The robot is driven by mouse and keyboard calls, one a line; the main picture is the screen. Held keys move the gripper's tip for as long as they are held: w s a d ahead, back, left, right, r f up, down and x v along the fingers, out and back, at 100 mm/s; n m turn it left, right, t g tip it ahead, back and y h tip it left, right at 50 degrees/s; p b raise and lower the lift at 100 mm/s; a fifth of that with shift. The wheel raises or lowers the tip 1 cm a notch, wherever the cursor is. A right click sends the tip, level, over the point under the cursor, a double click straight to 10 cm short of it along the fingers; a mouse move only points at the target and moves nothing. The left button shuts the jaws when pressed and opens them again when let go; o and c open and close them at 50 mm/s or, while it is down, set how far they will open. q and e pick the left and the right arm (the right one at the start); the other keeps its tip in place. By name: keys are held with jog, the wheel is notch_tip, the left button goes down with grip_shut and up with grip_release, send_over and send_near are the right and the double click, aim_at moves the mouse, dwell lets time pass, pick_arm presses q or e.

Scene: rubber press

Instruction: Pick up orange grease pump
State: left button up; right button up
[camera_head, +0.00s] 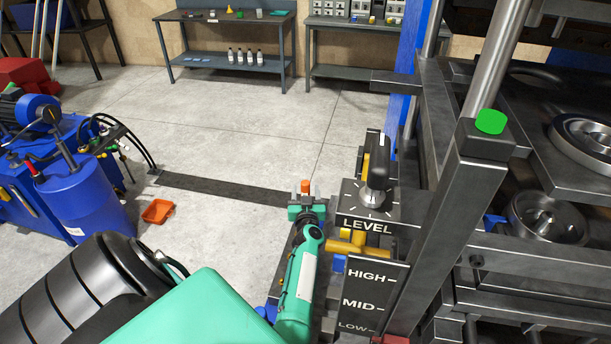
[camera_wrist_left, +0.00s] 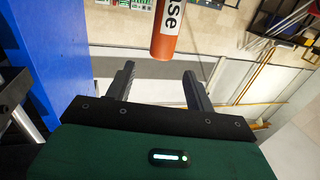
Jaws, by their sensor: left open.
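In the head view only a small orange piece of the pump (camera_head: 305,186) shows at the tips of my left gripper (camera_head: 305,190). The rest of it is hidden there. I cannot tell how deep it sits between the fingers. My right gripper is not in view.
The dark metal press frame (camera_head: 450,200) stands close on the right, with a level selector knob (camera_head: 375,175) and a yellow fitting (camera_head: 345,248) beside my left arm. An orange tray (camera_head: 157,211) lies on the floor. A blue machine (camera_head: 75,190) stands at left. Open floor lies between.

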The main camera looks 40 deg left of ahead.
aim_at(306, 191)
pick_arm(q)
notch_tip(306, 191, down, 4)
jog(key=b, duration=0.3)
jog(key=shift+r, duration=0.15)
jog(key=shift+w+a+r, duration=0.15)
jog(key=shift+w+a, duration=0.2)
jog(key=shift+w, duration=0.05)
jog(key=b+x, duration=0.3)
jog(key=x, duration=0.3)
jog(key=shift+b, duration=0.3)
jog(key=shift+w+a, duration=0.15)
jog(key=shift+w, duration=0.05)
jog(key=shift+c, duration=0.4)
jog(key=c, duration=1)
jog(key=shift+o, duration=0.2)
